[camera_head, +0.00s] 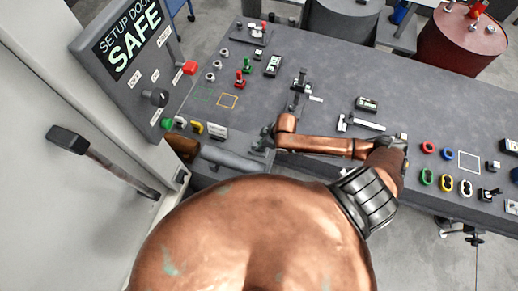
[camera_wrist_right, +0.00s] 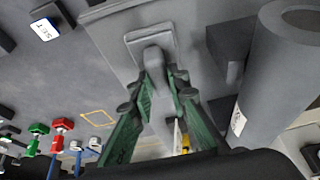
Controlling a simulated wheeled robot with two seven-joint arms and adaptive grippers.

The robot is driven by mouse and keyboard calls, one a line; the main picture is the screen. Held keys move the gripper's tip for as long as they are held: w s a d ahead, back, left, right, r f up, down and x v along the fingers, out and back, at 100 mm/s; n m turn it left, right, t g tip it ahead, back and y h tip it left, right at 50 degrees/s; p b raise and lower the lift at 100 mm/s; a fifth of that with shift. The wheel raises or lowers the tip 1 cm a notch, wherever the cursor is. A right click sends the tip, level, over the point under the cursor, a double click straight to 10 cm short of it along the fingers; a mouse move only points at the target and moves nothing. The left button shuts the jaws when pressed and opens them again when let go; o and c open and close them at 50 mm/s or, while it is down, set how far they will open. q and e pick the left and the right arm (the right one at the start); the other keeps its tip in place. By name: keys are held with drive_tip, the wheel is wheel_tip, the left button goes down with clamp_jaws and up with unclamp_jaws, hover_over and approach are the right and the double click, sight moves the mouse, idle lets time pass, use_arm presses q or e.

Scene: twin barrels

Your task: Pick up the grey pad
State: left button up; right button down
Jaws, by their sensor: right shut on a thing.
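My right gripper (camera_head: 266,138) is at the near left part of the grey bench, by the sloped panel. In the right wrist view its green fingers (camera_wrist_right: 162,112) are closed around a grey piece with a flat plate-like end, the grey pad (camera_wrist_right: 152,40). The fingers hide part of the pad. The pad is over or against a grey surface; I cannot tell if it touches. In the head view the pad does not show clearly behind the gripper. My left gripper is not in view.
A grey cylinder (camera_head: 236,160) lies close beside the right gripper; it is large in the wrist view (camera_wrist_right: 275,75). A sloped panel (camera_head: 130,65) reading SAFE stands at the left. An orange square outline (camera_head: 227,101) marks the bench. Coloured rings (camera_head: 446,182) lie at the right.

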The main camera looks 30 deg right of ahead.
wheel_tip(320, 180, up, 10)
drive_tip(key=b, duration=0.1)
drive_tip(key=c, duration=2.4)
unclamp_jaws()
clamp_jaws()
